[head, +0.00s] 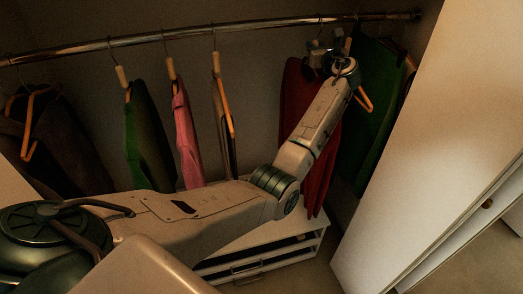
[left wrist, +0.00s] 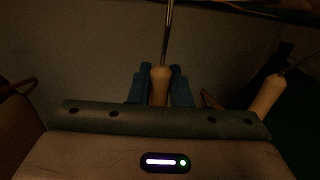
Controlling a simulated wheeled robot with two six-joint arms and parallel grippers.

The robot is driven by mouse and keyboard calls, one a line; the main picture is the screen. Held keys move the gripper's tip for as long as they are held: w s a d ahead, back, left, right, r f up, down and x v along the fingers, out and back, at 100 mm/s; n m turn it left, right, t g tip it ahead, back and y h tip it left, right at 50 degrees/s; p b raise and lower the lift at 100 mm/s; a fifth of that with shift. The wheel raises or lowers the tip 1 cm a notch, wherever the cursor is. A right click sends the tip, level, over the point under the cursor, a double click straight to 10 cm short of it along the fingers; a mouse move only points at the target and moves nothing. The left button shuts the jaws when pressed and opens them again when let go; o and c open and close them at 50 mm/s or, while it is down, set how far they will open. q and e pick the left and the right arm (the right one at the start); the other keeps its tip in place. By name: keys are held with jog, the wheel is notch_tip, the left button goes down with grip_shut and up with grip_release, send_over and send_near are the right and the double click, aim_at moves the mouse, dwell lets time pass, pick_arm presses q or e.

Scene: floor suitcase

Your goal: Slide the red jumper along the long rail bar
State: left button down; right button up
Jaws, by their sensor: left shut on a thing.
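The red jumper (head: 291,92) hangs near the right end of the long rail bar (head: 150,36), partly hidden behind my left arm. My left gripper (head: 322,56) is up at the top of this jumper, just below the rail. In the left wrist view its two blue fingers (left wrist: 160,88) are shut on the pale wooden neck of a hanger (left wrist: 160,76), whose metal hook runs up out of the picture. In the head view the fingers are small and dark. My right gripper is not in view.
A dark green garment (head: 368,85) hangs just right of the red jumper. To the left hang a pink garment (head: 185,125), another green one (head: 148,125) and a dark brown one (head: 62,140). A white drawer unit (head: 262,262) stands below. A white door (head: 430,150) is at the right.

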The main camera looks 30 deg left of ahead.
pick_arm(q)
jog(key=c, duration=1.3)
grip_release()
jog(key=shift+o, duration=0.2)
jog(key=shift+f, duration=0.15)
jog(key=shift+d, duration=0.1)
jog(key=b+v, duration=0.3)
jog(key=v, duration=0.6)
jog(key=shift+s+d+b, duration=0.2)
jog(key=shift+d+b, duration=0.05)
jog(key=shift+b, duration=0.15)
jog(key=shift+s+d, duration=0.35)
jog(key=shift+s, duration=0.05)
